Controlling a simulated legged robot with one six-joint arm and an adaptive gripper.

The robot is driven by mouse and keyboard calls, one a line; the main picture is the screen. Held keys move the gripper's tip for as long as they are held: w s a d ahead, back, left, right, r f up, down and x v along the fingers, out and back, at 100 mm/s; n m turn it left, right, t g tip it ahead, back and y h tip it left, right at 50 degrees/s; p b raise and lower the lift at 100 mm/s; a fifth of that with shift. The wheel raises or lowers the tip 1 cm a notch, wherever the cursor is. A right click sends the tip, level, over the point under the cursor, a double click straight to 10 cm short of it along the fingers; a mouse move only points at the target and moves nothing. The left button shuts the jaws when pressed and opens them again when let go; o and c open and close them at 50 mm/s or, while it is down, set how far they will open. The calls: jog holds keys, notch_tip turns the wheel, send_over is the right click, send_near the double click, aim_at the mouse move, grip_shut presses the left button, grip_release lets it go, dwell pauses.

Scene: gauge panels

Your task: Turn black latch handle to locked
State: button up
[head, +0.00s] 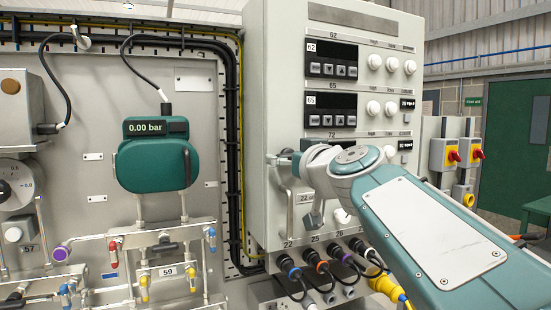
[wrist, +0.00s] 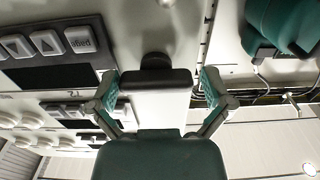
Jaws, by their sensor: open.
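In the wrist view my gripper (wrist: 161,97) is open, its two green-padded fingers spread left and right. Between and just beyond the fingertips is a black rounded piece with a dark bar below it, which looks like the black latch handle (wrist: 155,62). I see no finger closed on it, and contact is unclear. In the head view my gripper is at the left part of the grey cabinet front (head: 279,60), largely hidden by my wrist. A small dark piece (head: 285,153) shows beside it, perhaps part of the latch. The latch's angle cannot be read.
The cabinet front carries displays (head: 331,102), white knobs (head: 373,107) and, below, several cable plugs (head: 287,264). Left of it are black cables (head: 231,130), a green gauge (head: 155,160) reading 0.00 bar and valve piping (head: 160,240). Red-and-yellow switches (head: 453,156) stand at the right.

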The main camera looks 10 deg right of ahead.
jog(key=shift+d, duration=0.25)
jog(key=c, duration=0.8)
jog(key=shift+a, duration=0.1)
jog(key=shift+m, duration=0.3)
jog(key=m, duration=1.2)
jog(key=shift+f+m, duration=0.1)
jog(key=shift+m, duration=2.5)
jog(key=shift+f, duration=0.1)
